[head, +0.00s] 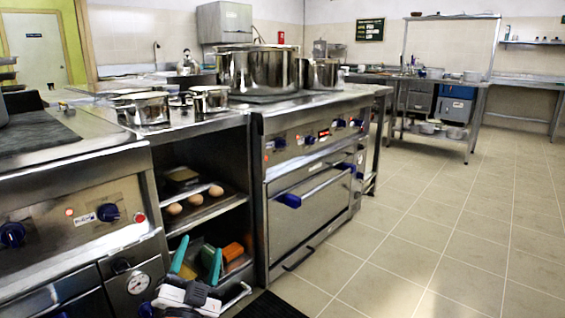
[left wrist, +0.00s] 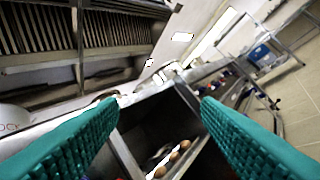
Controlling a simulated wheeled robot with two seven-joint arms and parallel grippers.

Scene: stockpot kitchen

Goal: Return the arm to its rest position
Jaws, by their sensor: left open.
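My left gripper (head: 197,262) is low in the head view, in front of the lower part of the open shelf unit. Its two teal fingers stand apart with nothing between them. In the left wrist view the teal fingers (left wrist: 152,130) are wide apart on either side, and the shelf opening shows between them. Most of my left arm is out of view. My right gripper is in neither view.
Brown eggs (head: 190,200) sit on the middle shelf (head: 222,203). An orange object (head: 233,251) lies on the lower shelf. The tiled floor (head: 440,230) at right is clear.

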